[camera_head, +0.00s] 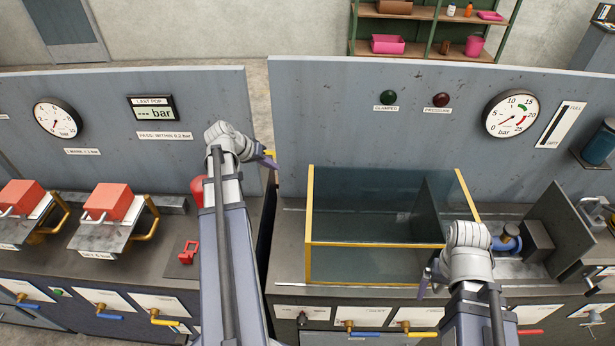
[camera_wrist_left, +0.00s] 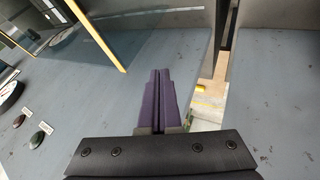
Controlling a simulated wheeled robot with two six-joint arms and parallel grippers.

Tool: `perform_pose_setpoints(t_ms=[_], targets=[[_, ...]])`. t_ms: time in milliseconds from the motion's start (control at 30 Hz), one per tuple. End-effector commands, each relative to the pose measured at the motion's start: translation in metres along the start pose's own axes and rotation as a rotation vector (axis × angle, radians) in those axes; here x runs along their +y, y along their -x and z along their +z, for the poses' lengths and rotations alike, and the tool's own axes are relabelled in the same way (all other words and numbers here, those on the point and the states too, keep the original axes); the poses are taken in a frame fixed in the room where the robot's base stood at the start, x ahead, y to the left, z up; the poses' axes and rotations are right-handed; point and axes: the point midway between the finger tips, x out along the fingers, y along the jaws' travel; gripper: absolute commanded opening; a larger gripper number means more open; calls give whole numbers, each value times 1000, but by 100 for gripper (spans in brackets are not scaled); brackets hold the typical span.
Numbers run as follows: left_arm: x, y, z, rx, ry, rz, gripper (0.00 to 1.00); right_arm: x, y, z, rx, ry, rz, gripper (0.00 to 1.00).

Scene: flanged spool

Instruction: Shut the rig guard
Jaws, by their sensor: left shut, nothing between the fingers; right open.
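The rig guard (camera_head: 308,225) is a clear box with yellow edges on the left and middle of the right-hand bench. Its right edge ends near a blue fitting and grey block (camera_head: 537,241), which stand outside it. My left gripper (camera_head: 270,160) is shut and empty, in front of the gap between the two back panels, left of the guard and apart from it. In the left wrist view its purple fingers (camera_wrist_left: 157,95) are together, and the guard's yellow edge (camera_wrist_left: 95,35) shows at upper left. My right gripper (camera_head: 430,280) is open at the guard's front right; whether it touches is unclear.
A grey upright plate (camera_head: 560,230) stands right of the block. The back panel carries a gauge (camera_head: 510,114) and two lamps, both looking unlit. The left bench holds red blocks (camera_head: 110,202) in clamps and a red hook-like part (camera_head: 188,252). Valve handles line the bench fronts.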

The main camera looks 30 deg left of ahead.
Motion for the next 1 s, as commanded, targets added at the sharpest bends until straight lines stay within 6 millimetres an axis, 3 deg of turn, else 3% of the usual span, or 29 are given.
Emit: perform_pose_setpoints(t_ms=[167,767,833,1000], targets=[[-1,-8,0,-1,-1,0,0,-1,-7,-1,0,1,0,94],[-2,-107,2,-2,-2,1,0,-8,-86,-5,0,15,3,94],[13,-106,0,-3,-3,1,0,-7,-78,-5,0,15,3,94],[29,-114,0,-3,-2,0,0,-7,-78,-5,0,14,3,94]])
